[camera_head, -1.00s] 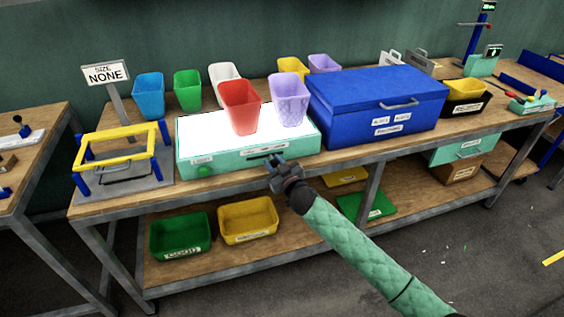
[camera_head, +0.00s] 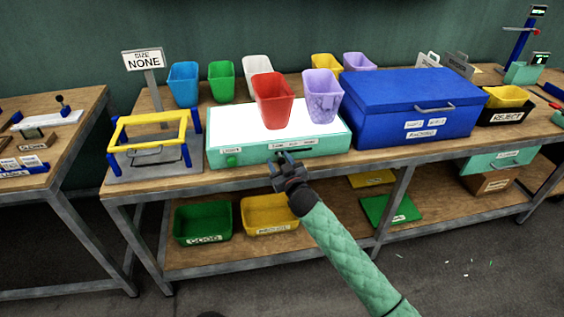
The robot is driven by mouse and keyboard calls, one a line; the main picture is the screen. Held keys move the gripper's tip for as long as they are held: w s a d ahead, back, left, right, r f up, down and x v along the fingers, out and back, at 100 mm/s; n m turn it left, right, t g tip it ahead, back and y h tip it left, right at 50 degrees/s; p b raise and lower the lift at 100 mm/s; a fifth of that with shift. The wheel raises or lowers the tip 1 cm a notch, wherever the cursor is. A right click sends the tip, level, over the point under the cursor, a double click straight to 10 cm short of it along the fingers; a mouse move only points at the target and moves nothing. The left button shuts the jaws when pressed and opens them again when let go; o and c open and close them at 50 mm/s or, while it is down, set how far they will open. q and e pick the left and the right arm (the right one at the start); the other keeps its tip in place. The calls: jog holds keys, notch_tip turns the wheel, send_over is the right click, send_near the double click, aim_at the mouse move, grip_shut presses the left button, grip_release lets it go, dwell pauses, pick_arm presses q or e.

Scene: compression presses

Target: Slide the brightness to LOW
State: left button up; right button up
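The teal light box (camera_head: 240,157) stands on the workbench with a glowing white top (camera_head: 232,122). Its front has a green knob or button (camera_head: 232,161) at the left and a labelled slider strip (camera_head: 294,145) near the middle. The slider's exact setting is too small to read. My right gripper (camera_head: 285,160) is at the front face, just below the slider strip. Its fingers point at the box; contact and finger gap are unclear. It hides part of the front edge. My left gripper is out of view.
A red cup (camera_head: 273,100) and a purple cup (camera_head: 322,96) stand on the box. Several cups line the back. A blue chest (camera_head: 410,105) is at the right, and a yellow-topped frame (camera_head: 152,130) at the left. A "NONE" sign (camera_head: 143,60) stands behind.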

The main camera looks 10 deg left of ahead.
jog(key=shift+s+d+f, duration=0.1)
jog(key=shift+s+d, duration=0.2)
jog(key=shift+s, duration=0.1)
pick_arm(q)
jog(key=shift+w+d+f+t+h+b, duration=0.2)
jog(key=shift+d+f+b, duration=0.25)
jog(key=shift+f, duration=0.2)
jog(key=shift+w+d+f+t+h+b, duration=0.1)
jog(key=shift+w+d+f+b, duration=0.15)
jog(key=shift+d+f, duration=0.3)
pick_arm(e)
jog(key=v, duration=0.6)
jog(key=shift+s, duration=0.4)
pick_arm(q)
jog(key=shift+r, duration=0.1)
pick_arm(e)
jog(key=shift+d, duration=0.15)
